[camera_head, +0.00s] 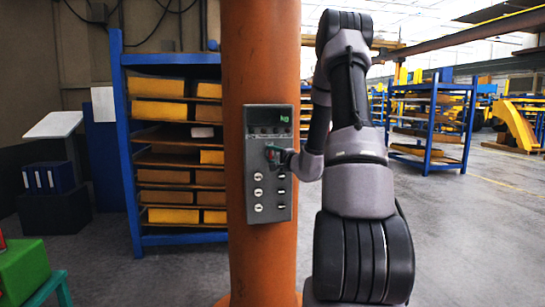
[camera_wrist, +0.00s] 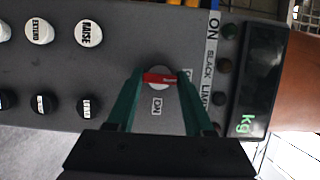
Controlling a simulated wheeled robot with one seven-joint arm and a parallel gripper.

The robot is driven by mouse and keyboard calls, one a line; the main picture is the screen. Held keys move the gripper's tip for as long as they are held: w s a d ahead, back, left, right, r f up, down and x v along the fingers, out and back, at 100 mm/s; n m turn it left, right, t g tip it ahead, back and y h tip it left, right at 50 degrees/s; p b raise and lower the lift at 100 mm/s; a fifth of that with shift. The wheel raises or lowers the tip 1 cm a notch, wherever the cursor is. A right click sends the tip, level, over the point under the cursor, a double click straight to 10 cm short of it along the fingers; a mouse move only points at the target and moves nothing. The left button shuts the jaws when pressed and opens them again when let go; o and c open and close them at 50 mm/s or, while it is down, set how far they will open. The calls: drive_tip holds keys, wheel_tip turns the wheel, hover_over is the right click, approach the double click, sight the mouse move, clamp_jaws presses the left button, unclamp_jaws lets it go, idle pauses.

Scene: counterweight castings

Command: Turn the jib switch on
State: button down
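The jib switch (camera_wrist: 160,78) is a red bar handle on a pale round base, set in a grey control box (camera_head: 255,150) on an orange column. In the wrist view the bar lies level, pointing at a label partly hidden by a finger. A boxed ON label (camera_wrist: 157,107) sits below the base. My gripper (camera_wrist: 160,77) has its green fingertips at the two ends of the bar. Whether they press on it or stand just clear, I cannot tell.
White knobs (camera_wrist: 88,34) and black knobs (camera_wrist: 87,105) stand out from the panel beside the switch. A kg display (camera_head: 268,121) and small lamps sit above it. A blue shelf (camera_head: 122,120) with yellow bins stands behind the column. Open floor (camera_head: 470,240) lies to the right.

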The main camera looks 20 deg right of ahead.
idle(0.3)
drive_tip(key=m, duration=0.2)
drive_tip(key=m+t, duration=0.1)
drive_tip(key=m, duration=0.1)
drive_tip(key=shift+f+t, duration=0.2)
drive_tip(key=shift+t, duration=0.1)
drive_tip(key=m+t+h, duration=0.1)
drive_tip(key=m, duration=0.4)
drive_tip(key=shift+a+f, duration=0.1)
drive_tip(key=m+h, duration=0.1)
drive_tip(key=m, duration=0.2)
drive_tip(key=m+t+h, duration=0.1)
drive_tip(key=m+h, duration=0.1)
drive_tip(key=m, duration=0.1)
drive_tip(key=m+h, duration=0.2)
drive_tip(key=m, duration=0.1)
drive_tip(key=m+h, duration=0.2)
drive_tip(key=m, duration=0.2)
drive_tip(key=shift+a+f, duration=0.1)
drive_tip(key=shift+a, duration=0.05)
drive_tip(key=shift+m, duration=0.4)
drive_tip(key=shift+c, duration=1.4)
unclamp_jaws()
